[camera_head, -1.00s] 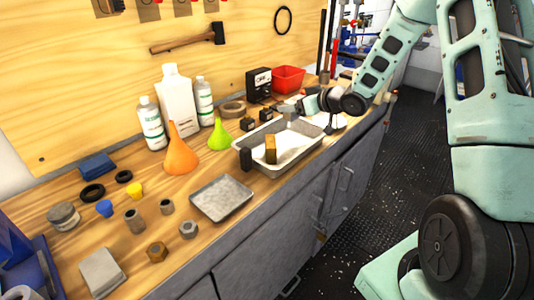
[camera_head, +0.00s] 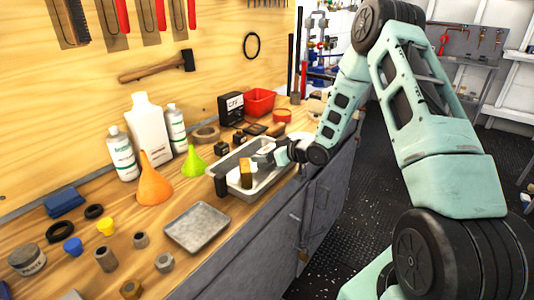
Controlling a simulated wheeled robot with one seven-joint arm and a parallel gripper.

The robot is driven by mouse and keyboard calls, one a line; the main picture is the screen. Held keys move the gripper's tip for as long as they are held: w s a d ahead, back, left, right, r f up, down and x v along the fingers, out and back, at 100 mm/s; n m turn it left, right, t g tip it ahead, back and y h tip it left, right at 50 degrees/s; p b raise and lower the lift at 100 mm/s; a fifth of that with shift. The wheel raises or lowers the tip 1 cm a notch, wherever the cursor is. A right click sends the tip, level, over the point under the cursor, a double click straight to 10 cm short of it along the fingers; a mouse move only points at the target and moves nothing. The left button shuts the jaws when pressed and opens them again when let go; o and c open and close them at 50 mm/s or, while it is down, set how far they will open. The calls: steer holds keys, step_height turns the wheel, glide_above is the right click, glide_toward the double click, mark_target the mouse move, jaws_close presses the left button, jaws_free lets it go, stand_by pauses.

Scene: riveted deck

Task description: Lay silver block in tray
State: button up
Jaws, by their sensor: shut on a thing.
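A metal tray (camera_head: 262,191) with raised walls sits near the front edge of the bench. A brass-coloured block (camera_head: 246,172) stands upright in it. My gripper (camera_head: 266,156) reaches in from the right, over the tray's far part. It is shut on a small pale grey piece that looks like the silver block (camera_head: 261,160). My fingers and wrist partly hide the block. I cannot tell whether it touches the tray floor.
A dark block (camera_head: 222,183) stands at the tray's left end. A shallow grey tray (camera_head: 197,227) lies nearer. Orange (camera_head: 154,185) and green (camera_head: 194,163) funnels, bottles (camera_head: 149,130) and a red bin (camera_head: 259,102) stand to the left and behind. Nuts and small sockets lie at front left.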

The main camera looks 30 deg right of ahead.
steer(key=shift+f, duration=0.15)
steer(key=o, duration=1.3)
steer(key=shift+c, duration=0.2)
